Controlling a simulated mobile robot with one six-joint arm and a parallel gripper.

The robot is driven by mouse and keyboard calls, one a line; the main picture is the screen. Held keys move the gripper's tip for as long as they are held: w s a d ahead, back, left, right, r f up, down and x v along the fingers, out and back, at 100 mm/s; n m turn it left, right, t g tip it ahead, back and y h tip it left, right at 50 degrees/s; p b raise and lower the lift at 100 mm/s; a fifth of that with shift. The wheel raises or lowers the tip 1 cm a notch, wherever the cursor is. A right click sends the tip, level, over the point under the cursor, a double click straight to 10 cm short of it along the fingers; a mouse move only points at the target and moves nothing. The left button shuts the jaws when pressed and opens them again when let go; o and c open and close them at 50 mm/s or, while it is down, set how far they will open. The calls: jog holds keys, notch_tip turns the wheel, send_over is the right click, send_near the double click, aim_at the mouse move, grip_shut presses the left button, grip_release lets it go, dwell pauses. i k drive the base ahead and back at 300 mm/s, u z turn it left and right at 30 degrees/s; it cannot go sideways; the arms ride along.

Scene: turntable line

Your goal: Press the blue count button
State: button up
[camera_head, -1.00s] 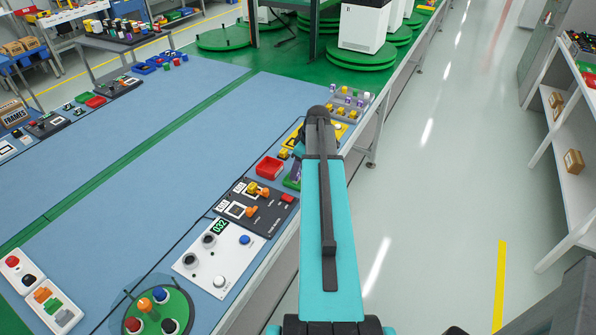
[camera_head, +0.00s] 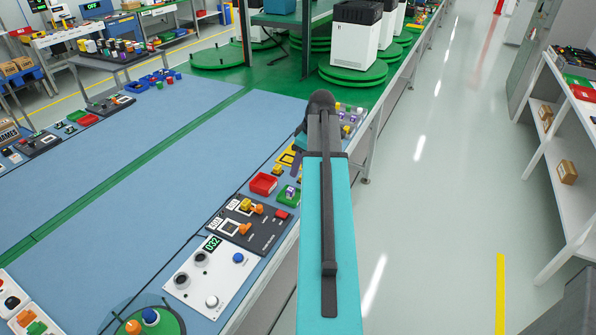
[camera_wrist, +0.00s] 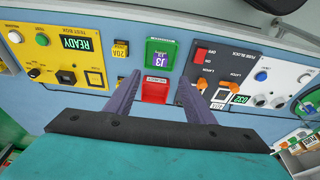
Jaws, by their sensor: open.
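The blue count button (camera_head: 238,258) is a round cap on a white panel (camera_head: 222,278) at the near right edge of the blue table. The panel also has a 032 display (camera_head: 212,243), two dark round fittings and a white button (camera_head: 212,301). In the wrist view the blue button (camera_wrist: 261,76) shows at the right, on the white panel (camera_wrist: 283,80). My gripper (camera_wrist: 160,77) is open and empty, its purple fingers apart above the table. It is well to the left of the button in that view. In the head view my arm mostly hides it.
A black fuse block panel (camera_head: 258,236) adjoins the white panel. A red tray (camera_head: 263,184) and a green block holder (camera_head: 287,196) lie beyond it. A yellow test box (camera_wrist: 65,60) is at the wrist view's left. Clear floor runs along the table's right side.

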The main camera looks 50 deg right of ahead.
aim_at(237, 257)
jog(key=k, duration=1)
